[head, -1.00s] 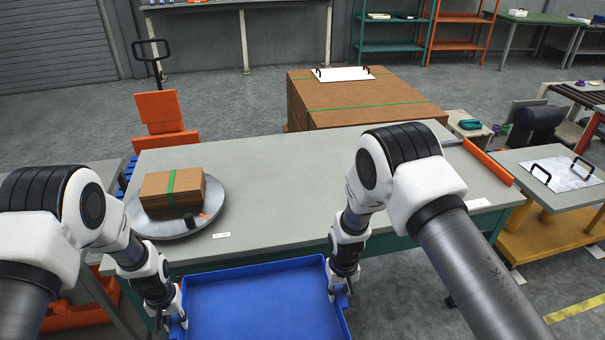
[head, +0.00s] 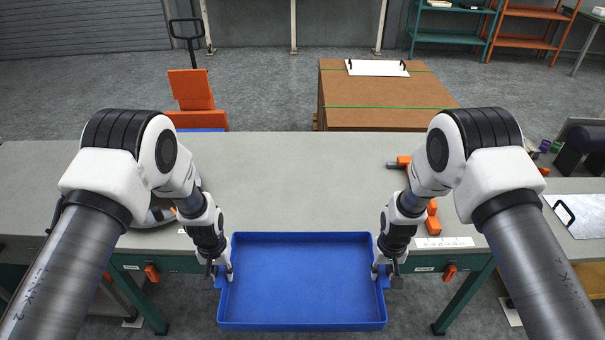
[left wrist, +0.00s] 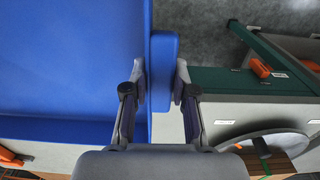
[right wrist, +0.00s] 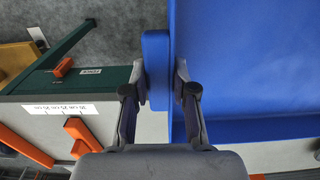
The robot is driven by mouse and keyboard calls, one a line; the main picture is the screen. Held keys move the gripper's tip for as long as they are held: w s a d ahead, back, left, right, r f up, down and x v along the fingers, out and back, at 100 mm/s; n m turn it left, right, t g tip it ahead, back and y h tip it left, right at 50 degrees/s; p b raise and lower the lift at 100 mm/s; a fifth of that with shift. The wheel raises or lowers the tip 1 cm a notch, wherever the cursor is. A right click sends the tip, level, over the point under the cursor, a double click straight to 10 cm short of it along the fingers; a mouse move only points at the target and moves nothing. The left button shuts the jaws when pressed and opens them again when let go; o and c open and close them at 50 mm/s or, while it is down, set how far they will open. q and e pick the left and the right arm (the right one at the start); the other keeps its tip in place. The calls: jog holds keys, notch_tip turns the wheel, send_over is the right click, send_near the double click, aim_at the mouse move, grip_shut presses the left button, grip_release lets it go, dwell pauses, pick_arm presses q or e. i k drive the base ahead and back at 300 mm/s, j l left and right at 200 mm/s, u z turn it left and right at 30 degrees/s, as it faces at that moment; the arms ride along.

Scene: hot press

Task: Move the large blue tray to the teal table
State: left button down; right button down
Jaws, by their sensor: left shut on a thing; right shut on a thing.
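The large blue tray (head: 300,285) is held level between my two arms, in front of the near edge of the grey-topped table with the teal frame (head: 290,180). It looks empty. My left gripper (head: 222,272) is shut on the tray's left handle, which also shows in the left wrist view (left wrist: 163,75). My right gripper (head: 386,272) is shut on the tray's right handle, seen in the right wrist view (right wrist: 156,70). The tray's far edge is close to the table's front edge; I cannot tell whether they touch.
The middle of the tabletop is clear. A round grey plate (left wrist: 275,145) is at the table's left, partly hidden by my left arm. Orange tools (head: 432,215) and a white ruler label (head: 444,242) lie at the right. A large brown box (head: 385,105) stands behind.

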aim_at(302, 198)
jog(key=i, duration=1.25)
